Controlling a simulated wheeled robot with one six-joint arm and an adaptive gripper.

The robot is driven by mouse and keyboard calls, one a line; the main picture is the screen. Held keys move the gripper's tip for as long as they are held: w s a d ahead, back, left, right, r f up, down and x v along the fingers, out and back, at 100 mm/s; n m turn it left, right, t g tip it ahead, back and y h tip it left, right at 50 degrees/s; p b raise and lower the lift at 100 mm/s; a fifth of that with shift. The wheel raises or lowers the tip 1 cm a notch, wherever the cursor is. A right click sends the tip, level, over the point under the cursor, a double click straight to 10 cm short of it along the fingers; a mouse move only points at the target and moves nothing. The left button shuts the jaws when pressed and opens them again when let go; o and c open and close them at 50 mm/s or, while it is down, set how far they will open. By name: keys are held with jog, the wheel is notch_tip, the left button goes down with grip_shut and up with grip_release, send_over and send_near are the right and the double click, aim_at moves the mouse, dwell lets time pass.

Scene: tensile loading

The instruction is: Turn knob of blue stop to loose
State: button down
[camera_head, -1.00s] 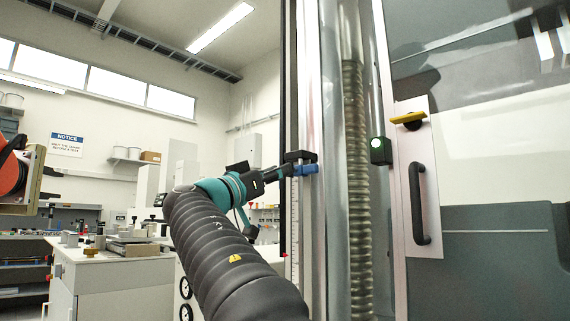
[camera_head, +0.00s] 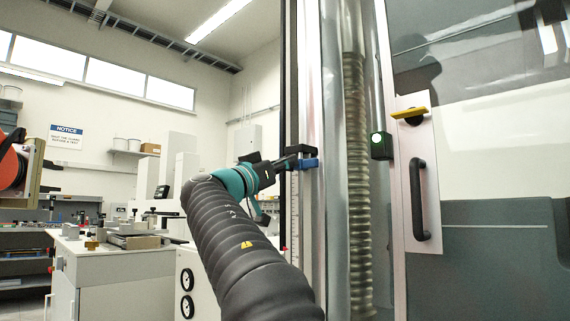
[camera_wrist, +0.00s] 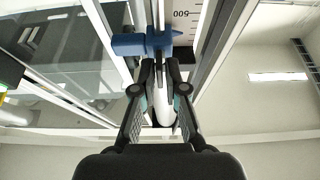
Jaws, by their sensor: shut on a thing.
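The blue stop (camera_head: 308,163) sits on the upright metal column, with a black block (camera_head: 309,150) just above it. My gripper (camera_head: 287,163) reaches the stop from the left. In the wrist view my gripper (camera_wrist: 160,68) has its fingertips close together at the stop, shut on its knob. The knob itself is mostly hidden between the fingertips.
A machine door with a black handle (camera_head: 420,198) and a yellow latch (camera_head: 409,113) stands at the right. A black box with a green light (camera_head: 379,145) is on the frame. A bench with instruments (camera_head: 121,244) stands at the left.

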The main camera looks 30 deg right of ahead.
jog(key=shift+n, duration=0.5)
jog(key=shift+n+t+y+p, duration=0.7)
jog(key=shift+n+y, duration=0.6)
jog(key=shift+n, duration=2.25)
jog(key=shift+n+t+y+p, duration=0.45)
jog(key=shift+n+t+y, duration=0.65)
jog(key=shift+n, duration=2.5)
jog(key=shift+n+t+y+p, duration=0.55)
jog(key=shift+n+y, duration=0.95)
jog(key=shift+n, duration=2.05)
jog(key=c, duration=1.3)
grip_release()
jog(key=shift+s, duration=0.1)
